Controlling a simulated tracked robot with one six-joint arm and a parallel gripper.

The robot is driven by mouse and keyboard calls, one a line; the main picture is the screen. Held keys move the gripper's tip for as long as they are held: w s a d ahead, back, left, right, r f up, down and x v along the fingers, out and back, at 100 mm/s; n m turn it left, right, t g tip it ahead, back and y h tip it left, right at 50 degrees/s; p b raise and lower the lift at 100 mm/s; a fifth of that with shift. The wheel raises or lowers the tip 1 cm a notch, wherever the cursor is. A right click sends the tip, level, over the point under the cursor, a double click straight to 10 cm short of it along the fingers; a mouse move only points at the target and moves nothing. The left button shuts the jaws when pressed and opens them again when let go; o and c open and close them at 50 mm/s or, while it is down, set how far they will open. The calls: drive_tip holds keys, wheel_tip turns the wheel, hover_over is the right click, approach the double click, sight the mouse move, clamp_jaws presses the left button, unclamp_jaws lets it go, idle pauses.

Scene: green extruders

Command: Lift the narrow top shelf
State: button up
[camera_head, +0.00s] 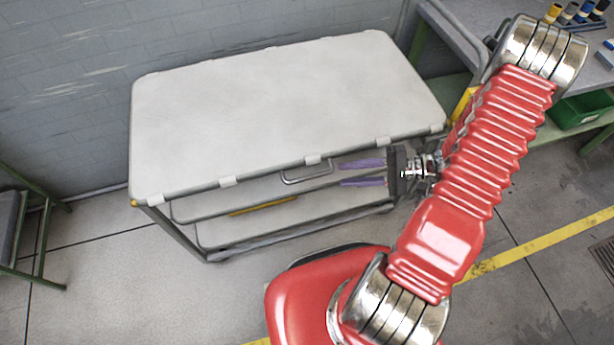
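A grey cart stands against the wall with a wide flat top shelf (280,95). Light clips sit along its front edge. Below it is a narrower shelf or drawer (215,203) with a metal handle (306,172) at its front. My gripper (340,174) points left at the cart's front, just below the top's front edge and close to the right of the handle. Its two purple fingers are apart with a gap between them, and nothing shows in the gap. I cannot tell whether the fingertips touch the cart.
A lower shelf (290,219) of the cart shows beneath. A workbench (490,15) with small coloured items and a green bin (580,108) stands at right. A green-framed stand (20,235) is at left. Floor in front is clear.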

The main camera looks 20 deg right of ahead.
sight(306, 177)
drive_tip(key=x, duration=1.2)
drive_tip(key=shift+a+f, duration=0.15)
drive_tip(key=shift+a, duration=0.15)
drive_tip(key=shift+c, duration=0.5)
drive_tip(key=c, duration=0.6)
clamp_jaws()
drive_tip(key=shift+d, duration=0.1)
